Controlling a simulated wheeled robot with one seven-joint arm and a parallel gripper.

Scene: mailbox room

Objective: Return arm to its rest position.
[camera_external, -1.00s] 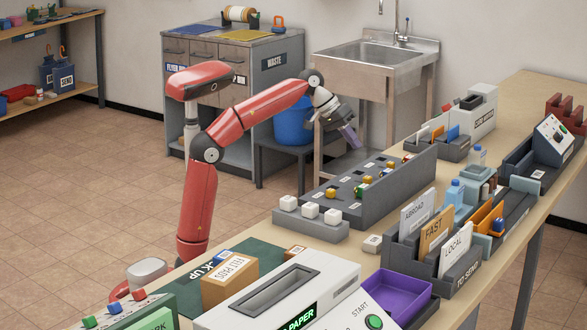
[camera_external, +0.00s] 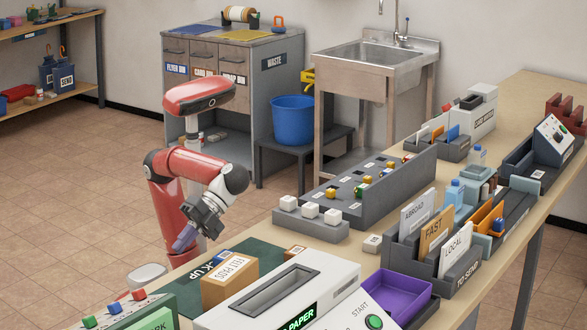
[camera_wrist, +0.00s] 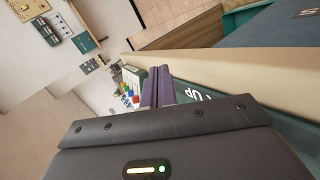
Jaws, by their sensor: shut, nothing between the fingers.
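My red arm (camera_external: 205,163) is folded back close to its column, with the elbow at the right of it. My gripper (camera_external: 186,237) hangs down to the left of the table, pointing down and a little left. Its purple fingers are together and hold nothing. They also show in the wrist view (camera_wrist: 158,88), pressed side by side, with the table edge to their right.
The table (camera_external: 381,245) runs along my right side. A cardboard box (camera_external: 230,281) on the green mat (camera_external: 255,252) stands near my gripper. A grey block rack (camera_external: 405,192) is farther back. The tiled floor (camera_external: 90,190) at the left is clear.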

